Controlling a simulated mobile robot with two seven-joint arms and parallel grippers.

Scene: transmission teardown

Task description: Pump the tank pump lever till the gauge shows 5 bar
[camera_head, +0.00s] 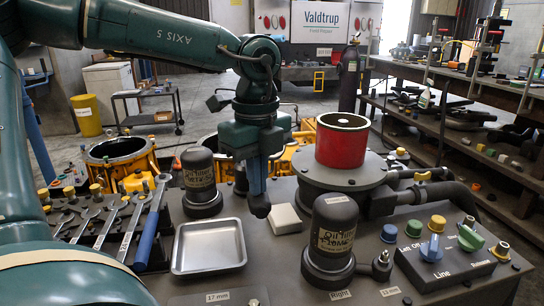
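My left arm reaches in from the upper left, and its gripper (259,205) points straight down over the dark bench top. Its blue fingers end in a dark tip, and I cannot tell whether they are apart or together, or hold anything. A red cylinder with a green rim (341,142) stands on a round dark housing to the right of the gripper. I cannot make out a pump lever or a pressure gauge for certain. A small pale block (283,219) lies just right of the fingertips. My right gripper is not in view.
Black canisters stand left (200,178) and right (330,240) of the gripper. A metal tray (209,247) lies at front left, beside a wrench rack with a blue-handled tool (148,235).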

